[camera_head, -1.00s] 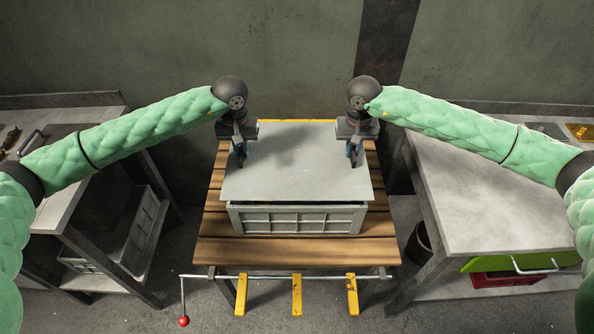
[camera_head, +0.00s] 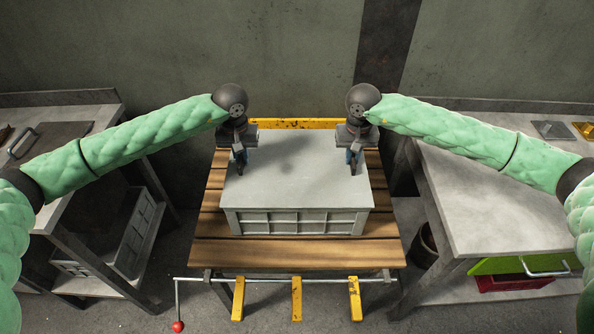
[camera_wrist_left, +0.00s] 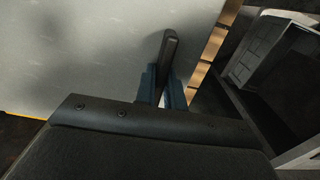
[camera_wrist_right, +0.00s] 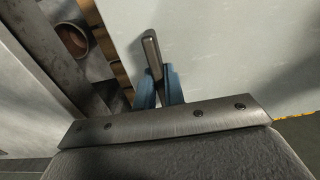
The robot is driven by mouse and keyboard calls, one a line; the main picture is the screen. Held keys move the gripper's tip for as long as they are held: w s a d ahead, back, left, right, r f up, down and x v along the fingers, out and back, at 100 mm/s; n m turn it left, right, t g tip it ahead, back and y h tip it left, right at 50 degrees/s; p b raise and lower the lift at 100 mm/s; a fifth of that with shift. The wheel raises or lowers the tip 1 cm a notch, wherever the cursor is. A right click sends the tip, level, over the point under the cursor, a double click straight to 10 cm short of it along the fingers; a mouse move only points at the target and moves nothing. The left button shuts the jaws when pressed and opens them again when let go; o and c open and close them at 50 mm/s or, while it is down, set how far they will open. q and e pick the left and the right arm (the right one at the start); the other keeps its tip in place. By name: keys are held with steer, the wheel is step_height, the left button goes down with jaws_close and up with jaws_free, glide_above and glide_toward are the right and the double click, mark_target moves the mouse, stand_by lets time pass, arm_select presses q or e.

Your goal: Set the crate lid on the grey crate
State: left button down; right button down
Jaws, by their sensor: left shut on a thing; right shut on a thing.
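The crate lid (camera_head: 295,180) is a flat light-grey panel. It lies over the top of the grey crate (camera_head: 297,223), which stands on a wooden slatted table. The lid's front edge lines up with the crate's front rim, and I see no clear gap there. My left gripper (camera_head: 240,163) is shut on a dark handle (camera_wrist_left: 169,50) at the lid's left side. My right gripper (camera_head: 353,163) is shut on a like handle (camera_wrist_right: 152,52) at the right side. The lid hides the crate's inside and back.
The wooden table (camera_head: 290,253) has free slats around the crate. Grey workbenches stand at the left (camera_head: 90,115) and right (camera_head: 470,210). Another crate (camera_head: 135,230) sits on the left bench's lower shelf. A yellow bar (camera_head: 294,124) runs behind the table.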

arm_select(q)
steer(key=c, duration=1.5)
jaws_free()
arm_select(e)
steer(key=c, duration=1.5)
jaws_free()
arm_select(q)
step_height(320, 180, up, 12)
steer(key=shift+f, duration=0.1)
arm_select(e)
step_height(320, 180, up, 12)
steer(key=shift+f, duration=0.1)
